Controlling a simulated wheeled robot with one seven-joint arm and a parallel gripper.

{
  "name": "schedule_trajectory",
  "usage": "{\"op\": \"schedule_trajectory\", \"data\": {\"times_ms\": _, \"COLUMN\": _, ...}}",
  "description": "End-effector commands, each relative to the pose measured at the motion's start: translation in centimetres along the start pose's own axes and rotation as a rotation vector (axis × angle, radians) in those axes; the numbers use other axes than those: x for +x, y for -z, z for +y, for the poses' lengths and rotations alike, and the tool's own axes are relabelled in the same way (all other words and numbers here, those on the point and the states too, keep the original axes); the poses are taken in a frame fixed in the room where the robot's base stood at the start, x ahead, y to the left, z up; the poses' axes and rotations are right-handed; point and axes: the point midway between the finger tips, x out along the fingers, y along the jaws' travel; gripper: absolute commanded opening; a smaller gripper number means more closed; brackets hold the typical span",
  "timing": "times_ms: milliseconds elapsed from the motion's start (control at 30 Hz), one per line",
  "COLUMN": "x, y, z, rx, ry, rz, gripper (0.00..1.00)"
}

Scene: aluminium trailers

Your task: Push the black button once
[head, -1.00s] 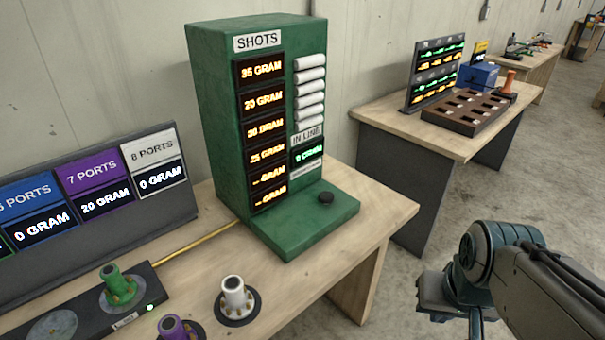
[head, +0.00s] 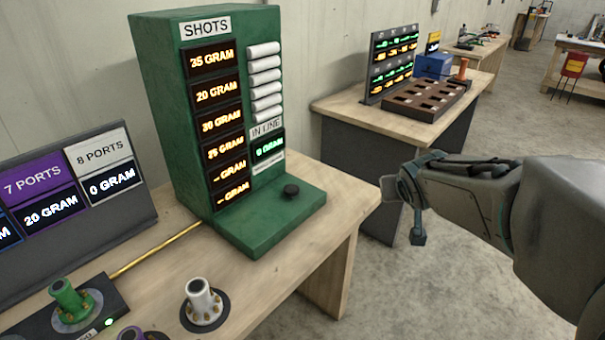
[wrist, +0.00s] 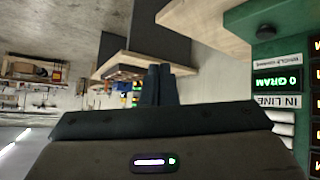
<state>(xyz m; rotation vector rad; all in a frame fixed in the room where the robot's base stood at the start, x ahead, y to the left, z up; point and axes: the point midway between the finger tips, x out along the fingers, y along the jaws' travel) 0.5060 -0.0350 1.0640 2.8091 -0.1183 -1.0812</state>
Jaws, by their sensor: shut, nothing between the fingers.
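The black button (head: 291,190) is a small round knob on the flat green foot of the SHOTS machine (head: 240,228). It also shows in the wrist view (wrist: 265,32), near the top right, on the green foot. My gripper (wrist: 160,72) is shut and empty in the wrist view, with its dark fingers together. In the head view my gripper (head: 417,236) is to the right of the button, beyond the table's right edge and apart from it. Its fingers are small and partly hidden there.
The wooden table (head: 345,190) carries the machine, a white flanged fitting (head: 201,300), a green fitting (head: 70,300) and a PORTS display (head: 75,190). A second table (head: 335,105) with a brown slotted tray (head: 425,100) stands behind. Open floor lies to the right.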

Motion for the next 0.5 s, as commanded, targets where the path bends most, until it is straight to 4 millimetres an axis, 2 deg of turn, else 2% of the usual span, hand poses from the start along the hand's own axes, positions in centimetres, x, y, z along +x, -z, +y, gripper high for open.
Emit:
{"op": "schedule_trajectory", "data": {"times_ms": 33, "x": 2.6, "y": 1.3, "z": -0.5, "rx": -0.019, "ry": 0.017, "rz": 0.069, "gripper": 0.00}}
{"op": "schedule_trajectory", "data": {"times_ms": 100, "x": 5.1, "y": 4.0, "z": -1.4, "rx": -0.048, "ry": 0.062, "rz": 0.177, "gripper": 0.00}}
{"op": "schedule_trajectory", "data": {"times_ms": 233, "x": 9.2, "y": 7.6, "z": -4.3, "rx": -0.108, "ry": 0.195, "rz": 0.351, "gripper": 0.00}}
{"op": "schedule_trajectory", "data": {"times_ms": 367, "x": 12.8, "y": 9.0, "z": -8.6, "rx": -0.176, "ry": 0.390, "rz": 0.470, "gripper": 0.00}}
{"op": "schedule_trajectory", "data": {"times_ms": 500, "x": 15.4, "y": 8.3, "z": -12.9, "rx": -0.233, "ry": 0.618, "rz": 0.523, "gripper": 0.00}}
